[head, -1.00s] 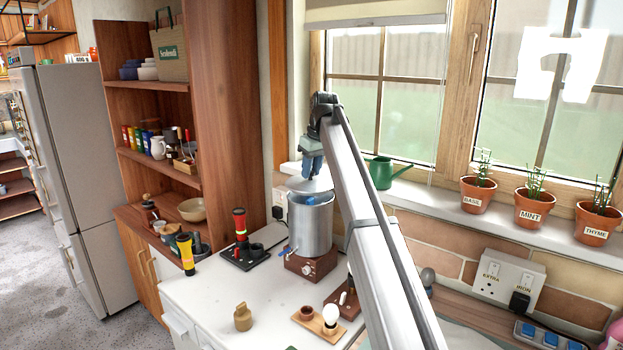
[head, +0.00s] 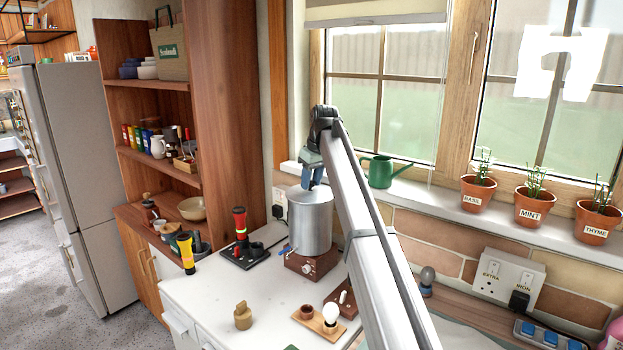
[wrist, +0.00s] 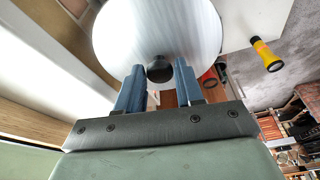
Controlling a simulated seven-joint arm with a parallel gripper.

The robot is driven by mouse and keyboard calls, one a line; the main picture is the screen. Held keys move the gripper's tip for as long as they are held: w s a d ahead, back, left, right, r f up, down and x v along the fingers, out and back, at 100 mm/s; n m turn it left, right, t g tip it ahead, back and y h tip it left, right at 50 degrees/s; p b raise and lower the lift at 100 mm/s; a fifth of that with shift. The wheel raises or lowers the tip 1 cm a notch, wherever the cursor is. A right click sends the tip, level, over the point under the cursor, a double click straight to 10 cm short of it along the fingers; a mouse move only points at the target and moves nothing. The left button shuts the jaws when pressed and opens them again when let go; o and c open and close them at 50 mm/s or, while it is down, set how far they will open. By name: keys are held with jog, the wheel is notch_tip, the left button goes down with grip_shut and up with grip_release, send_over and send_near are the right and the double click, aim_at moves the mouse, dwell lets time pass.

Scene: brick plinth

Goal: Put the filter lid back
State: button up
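The filter lid (wrist: 150,30) is a round grey metal disc with a dark round knob (wrist: 160,69), seen from above in the wrist view. My gripper (wrist: 161,70) has blue fingers on either side of the knob, and they appear closed on it. In the head view my gripper (head: 313,184) points down over the top of the tall grey metal filter pot (head: 310,228). The lid is at the pot's mouth there, roughly level. Whether it is fully seated on the rim I cannot tell.
The pot stands on a brown base (head: 311,263) on the white counter. A red and black torch (head: 240,222) stands to its left, a yellow torch (head: 186,250) further left. A green watering can (head: 381,171) and potted herbs line the windowsill. A bulb board (head: 319,320) lies in front.

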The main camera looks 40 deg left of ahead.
aim_at(318, 195)
jog(key=o, duration=0.3)
jog(key=shift+r, duration=0.55)
jog(key=v, duration=1.2)
jog(key=shift+a, duration=0.1)
